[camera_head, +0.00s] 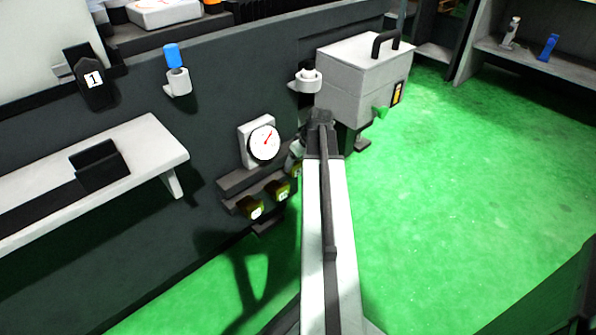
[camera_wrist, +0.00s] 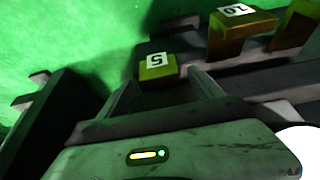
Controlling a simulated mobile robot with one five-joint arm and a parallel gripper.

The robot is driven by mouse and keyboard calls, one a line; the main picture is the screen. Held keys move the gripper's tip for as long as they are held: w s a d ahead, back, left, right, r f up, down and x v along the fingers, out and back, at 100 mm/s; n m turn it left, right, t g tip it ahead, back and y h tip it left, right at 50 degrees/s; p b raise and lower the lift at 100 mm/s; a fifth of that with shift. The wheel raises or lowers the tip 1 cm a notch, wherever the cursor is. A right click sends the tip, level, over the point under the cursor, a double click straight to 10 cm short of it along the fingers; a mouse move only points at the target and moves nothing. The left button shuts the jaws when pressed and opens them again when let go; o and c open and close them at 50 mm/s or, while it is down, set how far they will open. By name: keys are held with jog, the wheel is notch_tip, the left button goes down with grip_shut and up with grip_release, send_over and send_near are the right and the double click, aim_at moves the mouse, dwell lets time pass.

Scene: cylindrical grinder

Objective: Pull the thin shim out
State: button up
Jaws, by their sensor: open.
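The block marked 5 (camera_wrist: 157,67), small and yellow-olive, lies ahead of my gripper (camera_wrist: 163,79) in the wrist view. My gripper is open, with one finger on either side of the line to this block. I cannot tell whether the fingers touch it. A wider yellow block marked 10 (camera_wrist: 228,36) is to its right. In the head view, yellow-olive blocks (camera_head: 255,210) (camera_head: 279,190) sit in a dark rack below a dial gauge. My gripper (camera_head: 295,152) is beside the rack's far end, largely hidden by my arm.
The dial gauge (camera_head: 263,143) is mounted on the dark machine wall just above the rack (camera_head: 237,182). A grey box with a black handle (camera_head: 360,75) stands beyond my arm. A white shelf (camera_head: 150,140) juts out at left. The green floor at right is clear.

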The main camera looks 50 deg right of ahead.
jog(key=shift+b+x, duration=0.45)
jog(key=shift+x, duration=0.65)
jog(key=shift+s, duration=0.1)
jog(key=shift+r, duration=0.1)
grip_shut()
jog(key=shift+s+a, duration=0.1)
jog(key=shift+s, duration=1.3)
jog(key=shift+s+a, duration=0.15)
jog(key=shift+s, duration=1.25)
grip_release()
